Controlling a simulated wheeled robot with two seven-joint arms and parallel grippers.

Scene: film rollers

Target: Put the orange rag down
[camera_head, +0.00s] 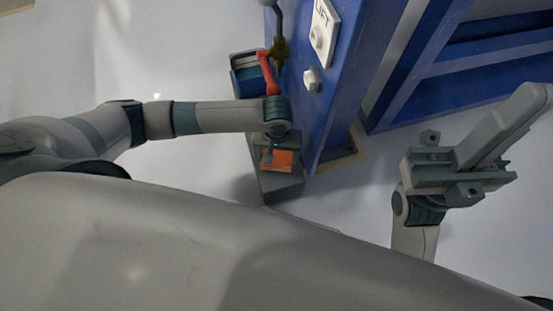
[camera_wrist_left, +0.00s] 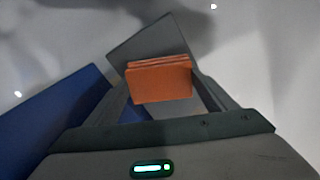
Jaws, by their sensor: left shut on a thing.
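The orange rag (camera_head: 281,160) looks like a small folded orange block in the head view. It also shows in the left wrist view (camera_wrist_left: 160,84), between the two fingers. My left gripper (camera_head: 270,156) is shut on the rag, over a grey box-like surface (camera_head: 284,188) beside the blue machine. I cannot tell whether the rag touches that surface. My right gripper (camera_head: 500,130) is at the right of the head view, well away from the rag; whether its jaws are open is not clear.
A blue machine (camera_head: 345,85) with a white "LIFT" sign (camera_head: 323,32) stands just right of my left gripper. A red handle (camera_head: 268,72) and a blue box (camera_head: 246,76) are behind my left wrist. Pale floor (camera_head: 200,170) is clear on the left.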

